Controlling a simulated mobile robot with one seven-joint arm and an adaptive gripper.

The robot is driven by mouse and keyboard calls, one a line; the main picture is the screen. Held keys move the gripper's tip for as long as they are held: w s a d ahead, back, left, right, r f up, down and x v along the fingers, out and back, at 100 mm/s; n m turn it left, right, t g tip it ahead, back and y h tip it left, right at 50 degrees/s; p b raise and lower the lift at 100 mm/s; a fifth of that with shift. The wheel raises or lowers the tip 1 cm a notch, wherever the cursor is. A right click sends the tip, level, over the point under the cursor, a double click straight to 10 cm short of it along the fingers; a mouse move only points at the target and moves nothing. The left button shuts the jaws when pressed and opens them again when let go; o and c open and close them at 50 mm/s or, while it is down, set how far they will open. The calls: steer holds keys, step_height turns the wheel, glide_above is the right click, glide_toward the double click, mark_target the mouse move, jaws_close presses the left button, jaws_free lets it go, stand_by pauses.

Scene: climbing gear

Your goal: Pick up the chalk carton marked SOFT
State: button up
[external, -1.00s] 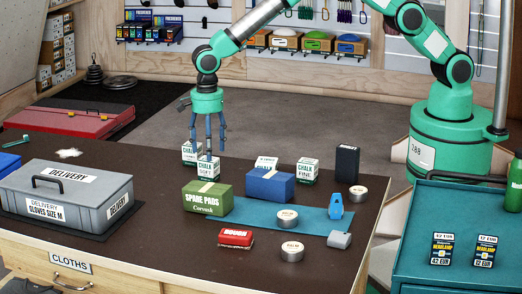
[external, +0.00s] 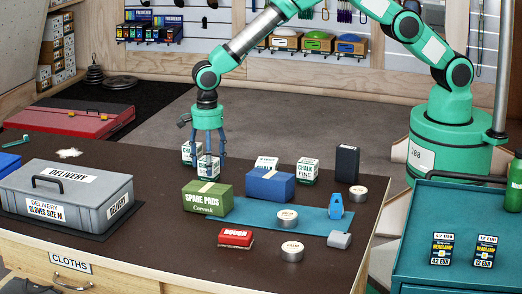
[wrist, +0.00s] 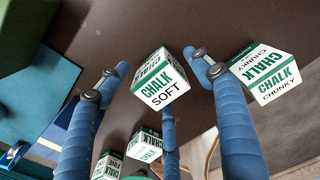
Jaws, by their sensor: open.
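The white and green chalk carton marked SOFT (wrist: 163,82) stands on the dark tabletop; the wrist view shows it between my fingers, apart from them as far as I can tell. My gripper (external: 209,152) is open, with three blue fingers pointing down.
A green SPARE PADS box (external: 205,198) and a blue box (external: 270,186) stand in front and right. A FINE chalk carton (external: 307,171), another chalk carton (external: 266,162) and a black box (external: 347,164) stand further right. A grey DELIVERY case (external: 66,195) is at left.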

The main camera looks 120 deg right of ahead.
stand_by(0.4)
steer(key=c, duration=1.3)
steer(key=shift+r, duration=0.2)
step_height(320, 180, up, 10)
steer(key=shift+f+p, duration=0.15)
steer(key=shift+p, duration=0.8)
